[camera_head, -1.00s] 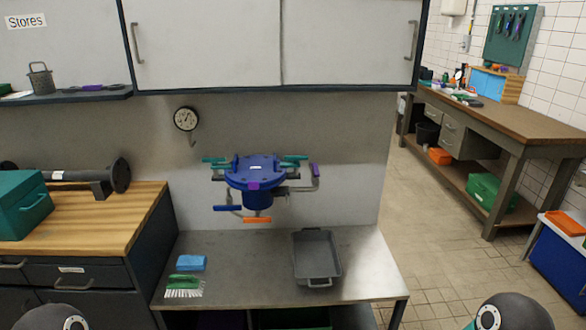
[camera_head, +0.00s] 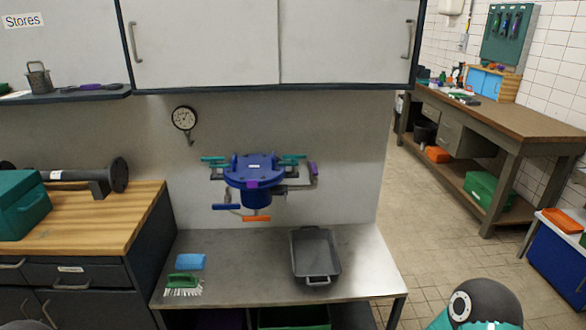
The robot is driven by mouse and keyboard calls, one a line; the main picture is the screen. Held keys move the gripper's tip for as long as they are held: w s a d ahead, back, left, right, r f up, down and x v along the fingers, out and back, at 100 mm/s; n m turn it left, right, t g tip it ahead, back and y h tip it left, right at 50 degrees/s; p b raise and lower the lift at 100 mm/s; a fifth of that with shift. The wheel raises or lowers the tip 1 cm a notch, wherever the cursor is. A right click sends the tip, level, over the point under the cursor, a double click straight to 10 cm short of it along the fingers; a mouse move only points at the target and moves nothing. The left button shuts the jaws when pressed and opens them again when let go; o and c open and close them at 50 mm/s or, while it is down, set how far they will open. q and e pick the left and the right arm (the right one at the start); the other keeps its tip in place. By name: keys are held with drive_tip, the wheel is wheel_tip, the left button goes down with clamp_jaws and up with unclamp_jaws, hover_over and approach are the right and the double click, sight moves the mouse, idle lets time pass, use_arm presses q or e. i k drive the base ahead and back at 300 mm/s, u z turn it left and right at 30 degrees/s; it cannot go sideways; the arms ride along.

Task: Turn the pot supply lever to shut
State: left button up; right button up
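A blue round pot (camera_head: 257,172) with a bolted lid is fixed to the wall above the steel bench. Pipes with coloured levers surround it: a teal lever at left (camera_head: 213,159), a teal lever at right (camera_head: 293,157), a purple lever (camera_head: 314,168), a blue lever (camera_head: 226,206) and an orange lever (camera_head: 257,218). Any labels are too small to read, so I cannot tell which is the pot supply lever. Neither gripper is in view. Part of my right arm shows at the bottom right, well away from the pot.
The steel bench (camera_head: 230,245) below the pot holds a grey tray (camera_head: 316,262), a blue sponge (camera_head: 191,262) and a green brush (camera_head: 183,282). A wooden-topped cabinet (camera_head: 120,210) stands at left. The space before the pot is clear.

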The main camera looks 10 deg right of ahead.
sight(313, 164)
drive_tip(key=u, duration=0.4)
drive_tip(key=i, duration=1.05)
drive_tip(key=z, duration=0.4)
